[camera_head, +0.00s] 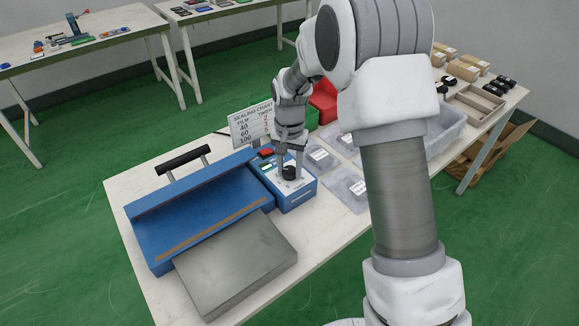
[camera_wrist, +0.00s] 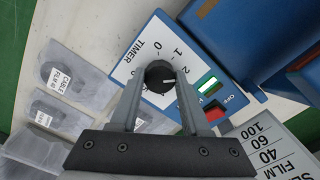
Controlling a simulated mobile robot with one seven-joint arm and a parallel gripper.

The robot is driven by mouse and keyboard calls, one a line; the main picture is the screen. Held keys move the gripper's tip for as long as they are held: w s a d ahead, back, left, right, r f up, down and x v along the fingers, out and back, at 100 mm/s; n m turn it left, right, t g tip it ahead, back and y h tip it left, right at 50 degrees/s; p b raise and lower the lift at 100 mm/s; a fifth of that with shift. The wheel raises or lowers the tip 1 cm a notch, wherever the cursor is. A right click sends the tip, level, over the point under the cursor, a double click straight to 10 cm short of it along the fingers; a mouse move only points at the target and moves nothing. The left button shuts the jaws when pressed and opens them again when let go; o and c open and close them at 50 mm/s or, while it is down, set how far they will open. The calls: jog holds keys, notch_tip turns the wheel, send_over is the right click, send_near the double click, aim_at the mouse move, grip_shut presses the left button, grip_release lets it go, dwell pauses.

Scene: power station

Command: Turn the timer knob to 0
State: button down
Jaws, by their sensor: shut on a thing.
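The timer knob (camera_wrist: 158,74) is a round black dial with a thin white pointer line, on the white face of the blue sealer's control box (camera_head: 292,191). In the wrist view the printed scale runs around it, with 0 above the knob and 1 and 2 to the right. The pointer line lies toward the right, near the 2 side, not at 0. My gripper (camera_wrist: 160,82) is shut on the knob, one finger on each side. In the head view the knob (camera_head: 289,173) sits under my fingertips, partly hidden by them.
The blue sealer (camera_head: 200,212) with a black handle stands left of the control box; a grey metal plate (camera_head: 235,262) lies in front. A sealing chart (camera_head: 250,124) stands behind. A red switch (camera_wrist: 214,114) is near the knob. Clear bags (camera_head: 347,189) lie to the right.

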jog(key=n, duration=0.5)
jog(key=shift+p, duration=0.4)
jog(key=n, duration=0.4)
jog(key=shift+n+p, duration=0.3)
jog(key=shift+p, duration=0.1)
jog(key=n+p, duration=0.1)
jog(key=n, duration=0.3)
jog(key=shift+r, duration=0.1)
jog(key=shift+n+p, duration=0.55)
jog(key=shift+n, duration=1.45)
jog(key=shift+c, duration=1.9)
grip_release()
